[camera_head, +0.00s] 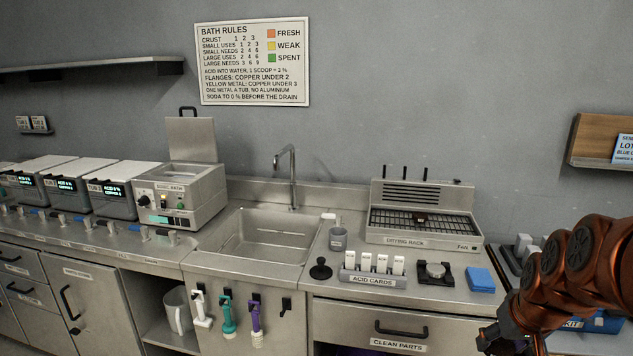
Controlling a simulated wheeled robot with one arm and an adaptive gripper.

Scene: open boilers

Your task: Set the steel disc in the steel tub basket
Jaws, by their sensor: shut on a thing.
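My gripper (488,338) is at the bottom right, at the end of my copper-coloured arm. It is dark, small and partly cut off by the lower edge. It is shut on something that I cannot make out. I cannot identify the steel disc in this view. Several grey tubs with pale lids and lit displays stand in a row at the far left, including this tub (115,203). Their displays show acid and copper readings. I cannot tell which is the steel tub, and no basket can be made out. My gripper is far to the right of the tubs.
A sonic bath (180,200) with its lid up stands beside the tubs. A sink (268,240) with a tall tap and a drying rack (425,238) follow. Acid cards (373,265), a black stand (435,273) and a blue sponge (481,280) crowd the right counter. A shelf (90,70) overhangs the tubs.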

